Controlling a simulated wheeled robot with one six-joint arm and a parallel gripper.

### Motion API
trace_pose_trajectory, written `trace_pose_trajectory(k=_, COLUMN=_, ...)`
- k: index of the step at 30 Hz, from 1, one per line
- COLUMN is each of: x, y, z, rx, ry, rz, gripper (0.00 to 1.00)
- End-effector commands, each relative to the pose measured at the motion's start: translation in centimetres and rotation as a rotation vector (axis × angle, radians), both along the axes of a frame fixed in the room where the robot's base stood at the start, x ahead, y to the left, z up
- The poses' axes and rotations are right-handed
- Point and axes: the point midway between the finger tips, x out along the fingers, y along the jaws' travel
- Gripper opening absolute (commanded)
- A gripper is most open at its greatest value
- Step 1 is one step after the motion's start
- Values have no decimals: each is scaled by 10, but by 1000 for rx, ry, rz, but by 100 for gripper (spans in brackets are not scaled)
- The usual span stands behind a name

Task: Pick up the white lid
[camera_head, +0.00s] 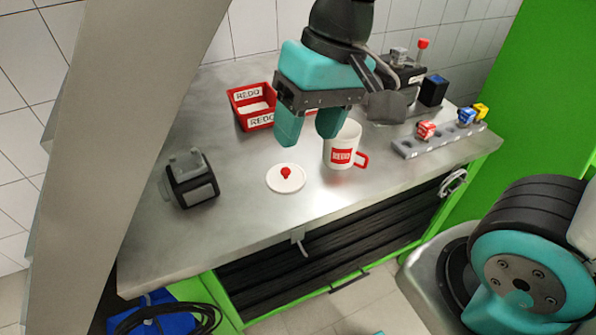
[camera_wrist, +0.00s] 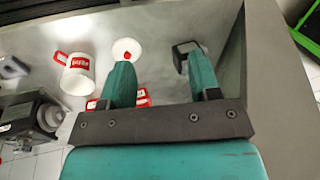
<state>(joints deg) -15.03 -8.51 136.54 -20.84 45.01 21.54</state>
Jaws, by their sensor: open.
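The white lid (camera_head: 286,179) lies flat on the metal table, left of the mug, with a small red knob on top. In the wrist view the lid (camera_wrist: 124,48) shows just beyond the tip of one finger, which hides part of it. My gripper (camera_head: 309,138) is open and empty above the table, behind the lid in the head view and apart from it. The white mug (camera_head: 341,148) with a red label and red handle stands close to the right finger in the head view.
A red bin (camera_head: 252,106) labelled REDO stands behind the lid. A dark device (camera_head: 190,180) is at the left. A grey rack (camera_head: 440,138) with coloured blocks and a machine (camera_head: 393,100) are at the right. The table front (camera_head: 230,225) around the lid is clear.

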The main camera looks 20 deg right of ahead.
Motion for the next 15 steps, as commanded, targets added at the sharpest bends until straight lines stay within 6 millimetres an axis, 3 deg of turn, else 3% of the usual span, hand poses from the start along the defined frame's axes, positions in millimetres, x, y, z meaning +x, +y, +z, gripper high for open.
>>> trace_pose_trajectory(k=1, x=26, y=-3, z=-19, rx=-32, ry=41, rz=-155, gripper=57)
trace_pose_trajectory(k=6, x=106, y=-19, z=-54, rx=-133, ry=148, rz=-767, gripper=57)
trace_pose_trajectory(k=10, x=148, y=-28, z=-76, rx=-178, ry=189, rz=-1131, gripper=57)
trace_pose_trajectory(k=15, x=176, y=-34, z=-93, rx=-203, ry=208, rz=-1406, gripper=57)
